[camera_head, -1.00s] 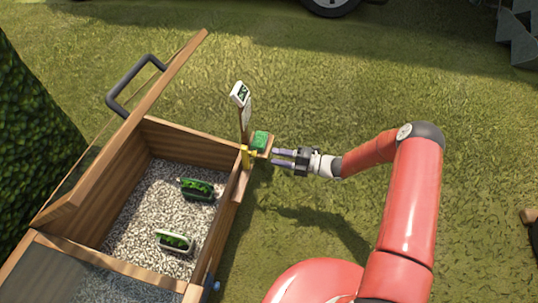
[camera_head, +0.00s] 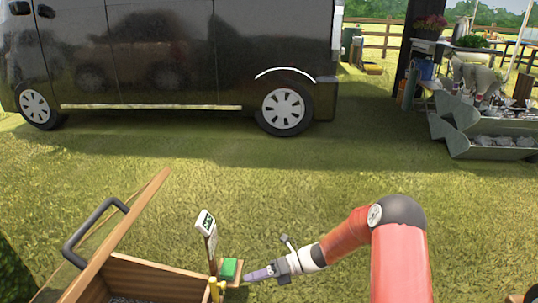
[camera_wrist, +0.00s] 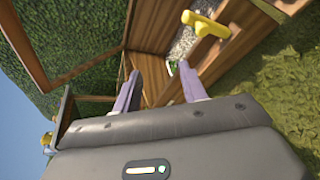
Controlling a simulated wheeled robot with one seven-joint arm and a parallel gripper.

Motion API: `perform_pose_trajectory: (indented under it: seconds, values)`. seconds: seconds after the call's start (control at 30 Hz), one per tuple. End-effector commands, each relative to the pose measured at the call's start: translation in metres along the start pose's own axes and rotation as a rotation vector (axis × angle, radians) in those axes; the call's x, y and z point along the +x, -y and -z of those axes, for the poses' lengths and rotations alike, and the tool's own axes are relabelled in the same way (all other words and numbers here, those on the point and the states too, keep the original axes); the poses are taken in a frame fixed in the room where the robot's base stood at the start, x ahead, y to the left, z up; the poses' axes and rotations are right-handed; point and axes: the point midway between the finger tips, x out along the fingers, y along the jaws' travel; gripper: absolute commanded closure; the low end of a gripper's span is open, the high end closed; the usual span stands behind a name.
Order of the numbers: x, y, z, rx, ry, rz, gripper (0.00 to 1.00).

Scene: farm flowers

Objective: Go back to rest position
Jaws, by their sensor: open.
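My gripper (camera_head: 258,274) is at the lower middle of the head view, just right of the wooden box and its small side shelf. In the wrist view my gripper (camera_wrist: 160,88) shows two purple fingers apart with nothing between them. Beyond the fingers are the wooden wall of the box and a glimpse of gravel.
The wooden box (camera_head: 148,275) has a raised lid (camera_head: 125,225) with a dark handle. A green block (camera_head: 229,268) sits on its side shelf, near a white display (camera_head: 205,223) and a yellow handle (camera_wrist: 205,25). A black van (camera_head: 170,55) and metal troughs (camera_head: 480,130) stand behind open grass.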

Motion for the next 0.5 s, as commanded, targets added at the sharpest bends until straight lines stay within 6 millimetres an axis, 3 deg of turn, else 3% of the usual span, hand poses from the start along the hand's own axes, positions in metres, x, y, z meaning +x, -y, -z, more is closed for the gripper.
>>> perform_pose_trajectory:
  seconds: [0.03,0.5]
  values:
    - [-0.010,-0.024,-0.005,-0.117,-0.063,0.039,0.58]
    - [-0.104,-0.187,0.010,-1.143,-0.692,0.264,0.58]
